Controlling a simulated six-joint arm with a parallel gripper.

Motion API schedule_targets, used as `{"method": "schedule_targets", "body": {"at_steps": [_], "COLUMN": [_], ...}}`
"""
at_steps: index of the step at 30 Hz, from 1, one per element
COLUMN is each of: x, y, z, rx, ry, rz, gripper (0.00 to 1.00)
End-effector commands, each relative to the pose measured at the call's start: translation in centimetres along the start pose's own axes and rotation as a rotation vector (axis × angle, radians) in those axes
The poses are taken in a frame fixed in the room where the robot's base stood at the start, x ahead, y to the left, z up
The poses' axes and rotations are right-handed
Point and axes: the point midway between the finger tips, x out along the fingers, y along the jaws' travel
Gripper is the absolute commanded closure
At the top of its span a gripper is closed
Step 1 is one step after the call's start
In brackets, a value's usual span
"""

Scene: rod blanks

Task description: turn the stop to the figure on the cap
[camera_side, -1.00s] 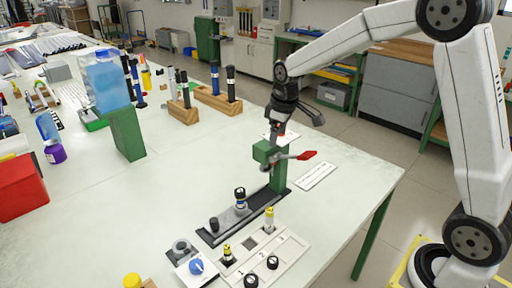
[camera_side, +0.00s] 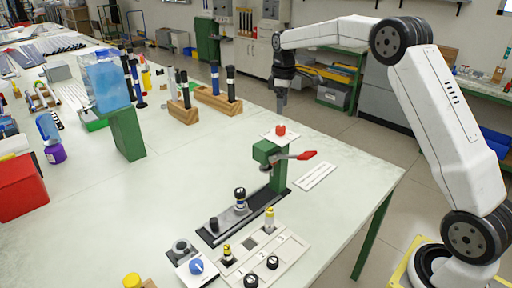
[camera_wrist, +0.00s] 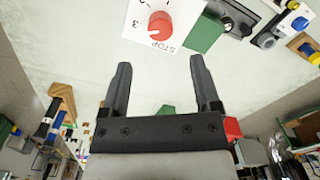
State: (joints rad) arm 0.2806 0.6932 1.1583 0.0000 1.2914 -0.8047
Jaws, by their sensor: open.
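The stop is a red round knob (camera_side: 280,130) on a white plate on top of the green stand. In the wrist view the red knob (camera_wrist: 160,24) sits on its plate (camera_wrist: 182,18), which reads STOP, with a 3 to the left of the knob. A pale mark shows on the knob's lower left; its exact setting is hard to tell. My gripper (camera_side: 281,106) hangs above the stop, apart from it. In the wrist view my gripper (camera_wrist: 160,62) is open and empty. A black-capped piece (camera_side: 239,194) stands on the dark rail; its cap figure is too small to read.
A lever with a red handle (camera_side: 305,155) sticks out from the green stand (camera_side: 268,155). A numbered tray (camera_side: 295,243) with black- and yellow-capped pieces lies in front. Wooden blocks with rods (camera_side: 218,101) stand behind.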

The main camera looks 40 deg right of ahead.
Motion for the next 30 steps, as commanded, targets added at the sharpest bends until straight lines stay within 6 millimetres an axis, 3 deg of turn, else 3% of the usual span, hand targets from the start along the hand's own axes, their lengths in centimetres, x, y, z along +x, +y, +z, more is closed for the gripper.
{"method": "schedule_targets", "body": {"at_steps": [8, 22, 30], "x": [1.2, 6.6, 7.8], "y": [-0.1, -0.1, 0.0], "z": [0.0, 0.0, 0.0], "rx": [0.0, 0.0, 0.0], "ry": [-0.001, 0.0, 0.002], "rz": [-0.001, -0.001, 0.001], "gripper": [0.2, 0.2, 0.2]}}
